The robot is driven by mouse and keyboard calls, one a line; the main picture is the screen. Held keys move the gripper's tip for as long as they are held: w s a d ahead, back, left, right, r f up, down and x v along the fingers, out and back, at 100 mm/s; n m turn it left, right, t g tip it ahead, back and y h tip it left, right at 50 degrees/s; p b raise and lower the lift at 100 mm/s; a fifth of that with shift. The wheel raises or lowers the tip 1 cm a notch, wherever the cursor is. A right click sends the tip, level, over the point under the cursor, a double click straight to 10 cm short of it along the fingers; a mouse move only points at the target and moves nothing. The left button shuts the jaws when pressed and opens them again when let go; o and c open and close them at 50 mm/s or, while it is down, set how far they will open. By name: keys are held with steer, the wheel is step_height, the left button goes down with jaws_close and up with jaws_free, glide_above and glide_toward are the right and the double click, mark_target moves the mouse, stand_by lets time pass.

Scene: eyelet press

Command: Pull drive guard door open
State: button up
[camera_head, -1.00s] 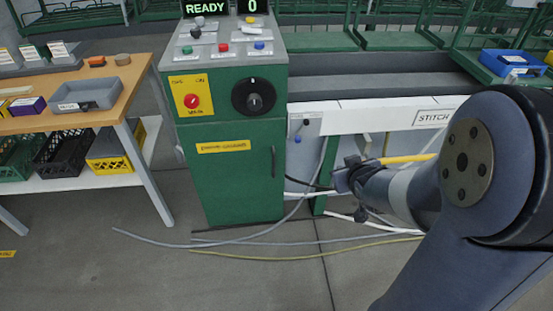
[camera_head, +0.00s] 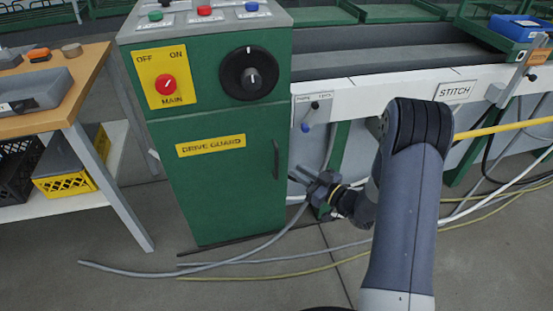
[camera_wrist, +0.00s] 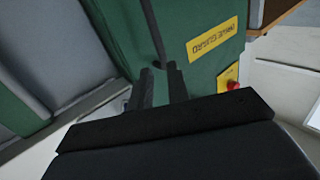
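The drive guard door (camera_head: 222,190) is a green panel on the front of the green cabinet, with a yellow DRIVE GUARD label (camera_head: 211,146). It looks closed. Its dark vertical handle (camera_head: 276,159) is near the door's right edge. My gripper (camera_head: 301,178) is to the right of the handle and a little lower in the head view, with its fingers spread. In the wrist view the two fingers (camera_wrist: 160,80) are apart with nothing gripped, and the dark handle (camera_wrist: 152,32) runs toward the gap between their tips. Contact cannot be told.
Above the door are a red main switch (camera_head: 166,85) and a black dial (camera_head: 249,73). A wooden workbench (camera_head: 92,77) stands at the left. Hoses and cables (camera_head: 255,258) lie on the floor before the cabinet. A white rail (camera_head: 400,88) runs to the right.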

steer(key=b+x, duration=0.1)
steer(key=x, duration=0.8)
steer(key=shift+w+a+b, duration=0.25)
steer(key=shift+a+b, duration=0.05)
steer(key=shift+b, duration=0.1)
jaws_close()
